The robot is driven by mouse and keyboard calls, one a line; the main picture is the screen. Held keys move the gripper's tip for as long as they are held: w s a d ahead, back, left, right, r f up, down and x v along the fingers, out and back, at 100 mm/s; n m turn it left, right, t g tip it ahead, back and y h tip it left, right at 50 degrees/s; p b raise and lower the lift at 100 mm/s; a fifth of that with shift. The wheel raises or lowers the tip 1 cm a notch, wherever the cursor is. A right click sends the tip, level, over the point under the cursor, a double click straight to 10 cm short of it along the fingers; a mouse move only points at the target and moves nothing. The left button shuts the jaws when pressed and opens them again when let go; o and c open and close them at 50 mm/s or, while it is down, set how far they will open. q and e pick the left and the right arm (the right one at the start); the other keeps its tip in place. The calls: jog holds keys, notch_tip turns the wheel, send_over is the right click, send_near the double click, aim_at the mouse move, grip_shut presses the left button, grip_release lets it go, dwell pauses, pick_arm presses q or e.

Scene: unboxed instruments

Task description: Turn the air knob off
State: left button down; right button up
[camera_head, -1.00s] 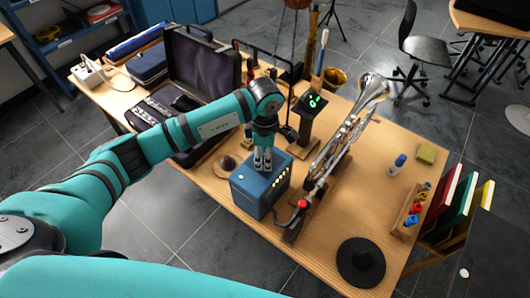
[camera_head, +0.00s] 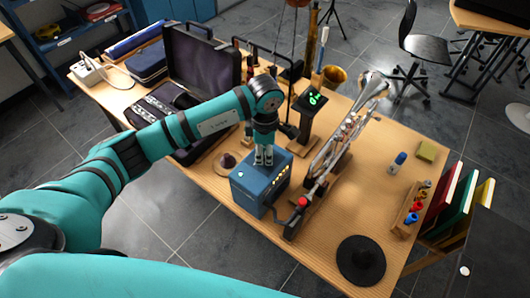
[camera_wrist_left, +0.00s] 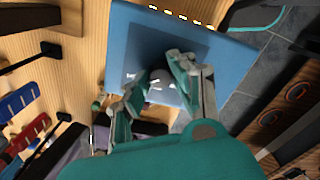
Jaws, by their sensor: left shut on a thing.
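A blue box (camera_head: 258,187) with a row of small yellow lights stands near the front edge of the wooden table. My left gripper (camera_head: 264,158) points down at the top of this box. In the left wrist view the box top (camera_wrist_left: 222,65) fills the upper middle. There my left gripper (camera_wrist_left: 160,82) has its two fingers closed around a small dark knob (camera_wrist_left: 158,78) with pale markings beside it. The fingers partly hide the knob. My right gripper does not show.
A trumpet (camera_head: 340,138) on a dark stand is just right of the box. A small stand with a green display (camera_head: 316,98) is behind it. An open instrument case (camera_head: 203,65) is at the back left.

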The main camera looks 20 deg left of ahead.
pick_arm(q)
jog(key=n+b, duration=0.2)
jog(key=shift+f+n, duration=0.15)
jog(key=shift+n, duration=0.25)
jog(key=n+b, duration=0.1)
jog(key=n, duration=0.1)
jog(key=shift+n+b, duration=0.35)
jog(key=shift+n, duration=0.05)
jog(key=n+b, duration=0.1)
jog(key=n, duration=0.2)
jog(key=shift+b, duration=0.35)
jog(key=shift+r+n+b, duration=0.2)
jog(key=shift+n+b, duration=0.25)
jog(key=shift+n, duration=0.75)
jog(key=c, duration=1.1)
grip_release()
jog(key=shift+r, duration=0.15)
notch_tip(320, 180, up, 12)
